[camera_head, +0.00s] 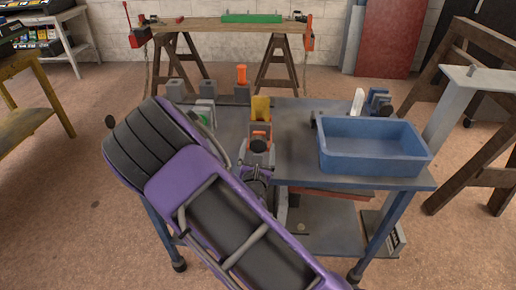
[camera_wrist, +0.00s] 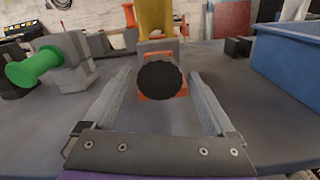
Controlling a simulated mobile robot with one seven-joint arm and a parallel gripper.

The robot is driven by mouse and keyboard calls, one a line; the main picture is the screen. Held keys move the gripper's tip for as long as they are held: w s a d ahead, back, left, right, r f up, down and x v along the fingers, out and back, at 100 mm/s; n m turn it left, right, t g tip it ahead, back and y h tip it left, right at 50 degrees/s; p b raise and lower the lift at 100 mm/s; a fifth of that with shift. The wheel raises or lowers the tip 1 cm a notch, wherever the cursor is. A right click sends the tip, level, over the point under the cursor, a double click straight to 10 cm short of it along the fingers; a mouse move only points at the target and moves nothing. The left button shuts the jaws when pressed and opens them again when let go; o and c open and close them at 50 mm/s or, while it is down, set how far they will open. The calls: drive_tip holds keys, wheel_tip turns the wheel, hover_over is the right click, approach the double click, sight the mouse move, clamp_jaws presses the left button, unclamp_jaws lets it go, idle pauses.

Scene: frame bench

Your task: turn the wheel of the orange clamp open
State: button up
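The orange clamp (camera_head: 260,134) stands on the grey bench, with its black wheel (camera_head: 258,145) facing me. In the wrist view the black round wheel (camera_wrist: 160,80) is in front of the orange clamp body (camera_wrist: 181,91), below a yellow block (camera_wrist: 155,18). My gripper (camera_wrist: 162,82) is open. Its two fingers point toward the clamp, one to the left and one to the right of the wheel, with gaps on both sides. I cannot tell how far the fingertips reach along the wheel. In the head view my arm hides part of the bench, and my gripper (camera_head: 257,172) shows just below the wheel.
A clamp with a green wheel (camera_wrist: 34,67) stands to the left of my gripper. A blue bin (camera_head: 372,168) sits at the right of the bench (camera_head: 295,172). Grey blocks and an orange piece (camera_head: 241,75) stand behind.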

drive_tip(key=c, duration=1.2)
drive_tip(key=shift+o, duration=0.2)
